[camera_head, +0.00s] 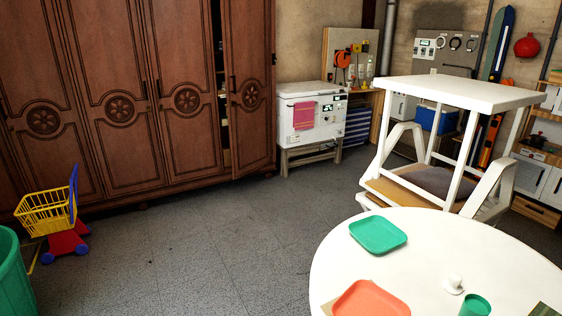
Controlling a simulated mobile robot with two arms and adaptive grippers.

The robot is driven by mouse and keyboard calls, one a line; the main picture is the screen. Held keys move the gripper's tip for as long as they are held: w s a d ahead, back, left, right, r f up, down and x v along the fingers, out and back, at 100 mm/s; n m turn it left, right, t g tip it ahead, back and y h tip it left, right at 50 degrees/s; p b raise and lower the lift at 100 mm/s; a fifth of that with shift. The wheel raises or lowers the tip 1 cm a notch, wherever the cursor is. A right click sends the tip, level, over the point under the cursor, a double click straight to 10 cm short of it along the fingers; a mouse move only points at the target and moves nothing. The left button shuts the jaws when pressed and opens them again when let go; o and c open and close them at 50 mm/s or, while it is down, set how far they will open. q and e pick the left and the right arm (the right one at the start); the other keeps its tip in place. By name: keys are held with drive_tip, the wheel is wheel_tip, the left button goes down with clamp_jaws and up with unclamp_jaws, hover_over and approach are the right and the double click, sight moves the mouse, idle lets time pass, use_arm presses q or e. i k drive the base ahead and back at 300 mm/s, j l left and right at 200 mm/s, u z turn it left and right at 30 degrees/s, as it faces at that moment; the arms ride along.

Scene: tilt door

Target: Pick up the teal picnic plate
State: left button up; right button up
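The teal picnic plate (378,235) lies flat near the far left part of a round white table (455,240). It is a rounded square with a raised rim, and it looks empty. Nothing covers it. Neither of my grippers shows in the head view, so their place relative to the plate cannot be seen.
An orange plate (371,300), a small white object (454,284) and a green cup (475,306) share the table. A white wooden seat with a canopy (460,95) stands close behind it. A toy cart (50,212) and green bin (14,275) stand left. Floor between is clear.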

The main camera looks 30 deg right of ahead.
sight(377, 234)
drive_tip(key=i+z, duration=0.4)
drive_tip(key=i+j+z, duration=0.15)
drive_tip(key=z, duration=0.25)
drive_tip(key=i+j+z, duration=0.25)
drive_tip(key=z, duration=0.15)
drive_tip(key=i+j+z, duration=0.25)
drive_tip(key=z, duration=0.2)
drive_tip(key=i+j+z, duration=0.15)
drive_tip(key=j+z, duration=0.25)
